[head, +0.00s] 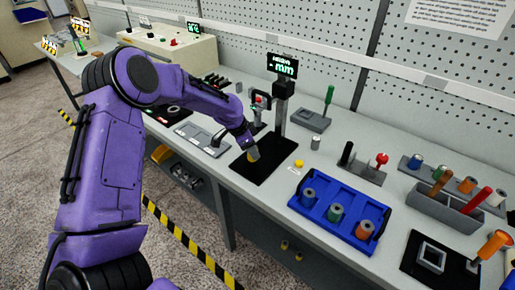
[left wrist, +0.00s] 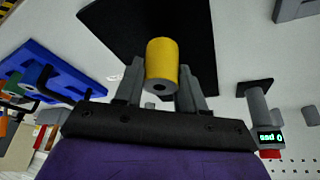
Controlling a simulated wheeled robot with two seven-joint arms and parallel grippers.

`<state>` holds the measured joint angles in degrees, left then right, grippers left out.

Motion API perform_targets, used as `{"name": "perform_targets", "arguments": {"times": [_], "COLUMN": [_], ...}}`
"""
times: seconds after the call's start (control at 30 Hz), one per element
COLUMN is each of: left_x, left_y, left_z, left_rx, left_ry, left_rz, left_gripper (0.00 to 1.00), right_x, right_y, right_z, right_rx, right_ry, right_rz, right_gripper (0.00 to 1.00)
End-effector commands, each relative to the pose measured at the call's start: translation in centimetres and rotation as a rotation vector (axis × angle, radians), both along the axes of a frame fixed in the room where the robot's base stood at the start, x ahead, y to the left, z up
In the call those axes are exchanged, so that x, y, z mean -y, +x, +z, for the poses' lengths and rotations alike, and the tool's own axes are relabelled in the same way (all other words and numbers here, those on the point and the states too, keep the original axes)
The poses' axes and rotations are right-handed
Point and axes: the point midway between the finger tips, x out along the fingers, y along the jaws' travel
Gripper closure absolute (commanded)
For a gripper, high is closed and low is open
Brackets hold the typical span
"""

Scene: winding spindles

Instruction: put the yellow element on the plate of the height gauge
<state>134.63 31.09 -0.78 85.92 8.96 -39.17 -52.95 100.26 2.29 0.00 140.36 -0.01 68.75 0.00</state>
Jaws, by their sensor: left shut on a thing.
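The yellow element (left wrist: 162,60) is a short cylinder with a dark hole in its end. In the left wrist view it sits between the two grey fingers of my left gripper (left wrist: 160,85), which is shut on it. In the head view my left gripper (head: 252,152) is low over the black plate (head: 272,170) of the height gauge, and its hand mostly hides the element. The plate also shows behind the element in the left wrist view (left wrist: 120,22). I cannot tell whether the element touches the plate. The gauge column (head: 280,112) and lit display (head: 283,66) stand behind it.
A blue tray (head: 323,224) with several spools stands further right. A grey flat device (head: 203,139) lies to the left. A pegboard wall closes the back.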

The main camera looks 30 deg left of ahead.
Motion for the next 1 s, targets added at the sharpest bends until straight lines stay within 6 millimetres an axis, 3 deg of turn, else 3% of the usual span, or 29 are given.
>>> {"name": "perform_targets", "arguments": {"times": [0.1, 0.23, 0.6, 0.63, 0.7, 1.0], "left_x": [1.5, 1.2, 1.2, 1.2, 1.2, 1.2], "left_y": [1.8, 1.6, 1.6, 1.6, 1.6, 1.6], "left_z": [0.2, -1.3, -2.0, -1.9, -1.8, -1.4], "left_rx": [-0.002, 0.0, 0.0, 0.0, 0.0, 0.001], "left_ry": [0.001, -0.001, 0.0, 0.0, 0.0, 0.001], "left_rz": [-0.002, 0.002, 0.001, 0.001, 0.001, 0.001], "left_gripper": [0.91, 0.91, 0.91, 0.51, 0.35, 0.35], "right_x": [0.0, 0.0, 0.0, 0.0, 0.0, 0.0], "right_y": [0.0, 0.0, 0.0, 0.0, 0.0, 0.0], "right_z": [1.0, 1.7, 1.1, 1.2, 1.2, 1.5], "right_rx": [0.0, 0.0, 0.0, 0.0, 0.0, 0.0], "right_ry": [0.0, 0.0, 0.0, 0.0, 0.0, 0.0], "right_rz": [0.0, 0.0, 0.0, 0.0, 0.0, 0.0], "right_gripper": [0.6, 0.6, 0.6, 0.6, 0.6, 0.6]}}
